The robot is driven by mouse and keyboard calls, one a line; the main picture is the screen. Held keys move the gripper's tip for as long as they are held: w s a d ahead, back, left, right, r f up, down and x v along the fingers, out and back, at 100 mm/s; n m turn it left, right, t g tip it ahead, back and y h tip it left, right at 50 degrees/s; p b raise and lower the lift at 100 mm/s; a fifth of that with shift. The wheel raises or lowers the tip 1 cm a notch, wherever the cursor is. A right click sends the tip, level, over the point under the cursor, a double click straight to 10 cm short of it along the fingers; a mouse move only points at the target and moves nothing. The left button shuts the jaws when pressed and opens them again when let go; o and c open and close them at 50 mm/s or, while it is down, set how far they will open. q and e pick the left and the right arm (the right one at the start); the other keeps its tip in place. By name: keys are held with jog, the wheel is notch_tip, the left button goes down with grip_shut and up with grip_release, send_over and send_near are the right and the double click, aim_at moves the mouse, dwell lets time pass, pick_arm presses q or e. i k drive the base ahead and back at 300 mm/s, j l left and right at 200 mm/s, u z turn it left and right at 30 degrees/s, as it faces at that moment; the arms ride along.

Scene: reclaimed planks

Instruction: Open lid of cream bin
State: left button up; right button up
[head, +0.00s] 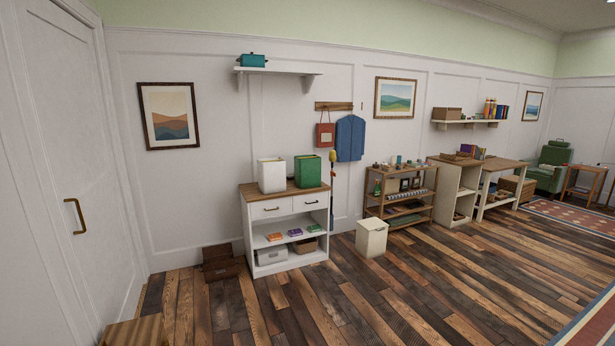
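A cream bin (371,241) stands upright on the plank floor, between the white cabinet and the wooden shelf unit. Its flat cream lid (372,224) lies level on top and looks closed. A small dark mark shows on its front near the top. The inside of the bin is hidden. Neither of my grippers is in view.
A white cabinet (260,208) left of the bin carries a white bin (271,175) and a green bin (308,171). A wooden shelf unit (400,208) stands behind right. The floor (400,300) before the bin is clear.

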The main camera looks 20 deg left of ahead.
aim_at(374, 223)
jog(key=i+z, duration=0.1)
jog(key=z, duration=0.2)
jog(key=i, duration=5.15)
jog(key=l, duration=0.1)
